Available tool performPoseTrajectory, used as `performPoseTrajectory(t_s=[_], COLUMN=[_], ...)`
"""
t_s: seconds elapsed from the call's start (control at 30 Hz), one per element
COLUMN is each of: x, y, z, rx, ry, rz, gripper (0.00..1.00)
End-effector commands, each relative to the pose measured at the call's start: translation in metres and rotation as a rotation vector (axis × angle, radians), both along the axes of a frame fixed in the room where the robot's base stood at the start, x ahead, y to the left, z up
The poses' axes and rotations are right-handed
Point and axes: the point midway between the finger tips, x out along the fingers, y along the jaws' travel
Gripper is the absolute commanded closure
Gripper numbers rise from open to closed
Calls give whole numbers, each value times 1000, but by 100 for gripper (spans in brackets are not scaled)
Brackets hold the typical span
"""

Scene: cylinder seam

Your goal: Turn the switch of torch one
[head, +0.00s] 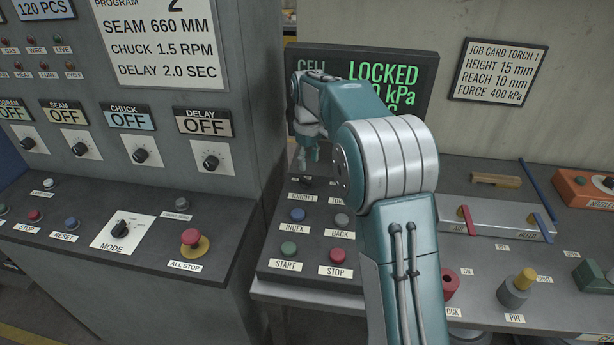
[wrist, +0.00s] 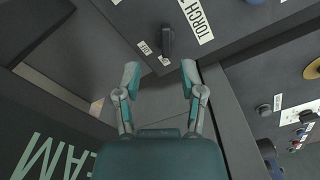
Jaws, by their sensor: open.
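A dark switch knob (wrist: 167,42) sits on the grey panel in the wrist view. A white label (wrist: 197,20) reading "TORCH" lies beside it; the rest of its text cannot be read. Two tiny labels lie near the knob. My gripper (wrist: 160,73) is open and empty, its fingertips apart and short of the knob in the picture. In the head view my gripper (head: 308,155) points down over the back of the small button console, in front of the display. My arm hides part of that console, and the switch is not clear there.
The console (head: 262,262) carries index (head: 298,215), start (head: 289,249) and stop (head: 337,255) buttons close by. The display (head: 420,75) reading "LOCKED" stands behind my arm. The tall cabinet with an all-stop button (head: 191,238) is at left. A bench with fixtures is at right.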

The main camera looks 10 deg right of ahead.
Motion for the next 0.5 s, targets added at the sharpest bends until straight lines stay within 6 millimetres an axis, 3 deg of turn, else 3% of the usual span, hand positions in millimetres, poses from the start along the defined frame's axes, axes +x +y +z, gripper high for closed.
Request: performPoseTrajectory(t_s=[0.2,0.5], x=[-1,0], y=[3,1], z=[-39,-59], rx=[-2,1], ry=[2,1], rz=[2,1], gripper=[49,49])
